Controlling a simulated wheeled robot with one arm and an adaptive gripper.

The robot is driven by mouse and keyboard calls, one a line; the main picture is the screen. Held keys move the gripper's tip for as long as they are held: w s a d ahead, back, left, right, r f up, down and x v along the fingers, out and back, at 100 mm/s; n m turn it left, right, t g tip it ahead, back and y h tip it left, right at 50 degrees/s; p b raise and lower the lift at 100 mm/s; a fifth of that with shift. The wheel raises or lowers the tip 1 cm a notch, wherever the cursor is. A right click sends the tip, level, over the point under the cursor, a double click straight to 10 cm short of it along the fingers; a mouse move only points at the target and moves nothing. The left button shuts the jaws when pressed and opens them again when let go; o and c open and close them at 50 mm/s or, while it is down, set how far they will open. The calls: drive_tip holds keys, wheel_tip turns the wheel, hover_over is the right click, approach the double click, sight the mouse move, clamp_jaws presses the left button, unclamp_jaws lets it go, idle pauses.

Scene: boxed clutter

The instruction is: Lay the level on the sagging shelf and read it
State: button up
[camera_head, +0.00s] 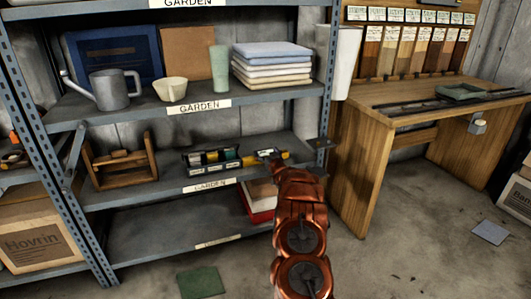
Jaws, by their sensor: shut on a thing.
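A yellow bar with dark parts, which looks like the level (246,162), is at the right part of the middle shelf (165,190) of the metal rack. My gripper (270,155) is at its right part and shut on it; my copper-coloured arm hides much of the grip. I cannot tell whether the level touches the shelf board or is just above it. Its vial is too small to read. The shelf slopes in the picture, but I cannot tell sag from perspective.
Dark, green and yellow items (208,156) lie left of the level. A wooden caddy (120,160) stands further left. The shelf above holds a watering can (112,90), a bowl (171,89) and folded cloths (270,66). A wooden desk (385,115) stands right.

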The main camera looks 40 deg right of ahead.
drive_tip(key=o, duration=1.1)
drive_tip(key=shift+s, duration=0.15)
drive_tip(key=shift+v, duration=0.85)
drive_tip(key=shift+s+a+p, duration=0.25)
drive_tip(key=shift+s+p, duration=0.1)
drive_tip(key=shift+s, duration=0.15)
drive_tip(key=shift+p+v, duration=0.6)
drive_tip(key=shift+v, duration=1.75)
drive_tip(key=shift+s, duration=0.1)
drive_tip(key=shift+s, duration=0.1)
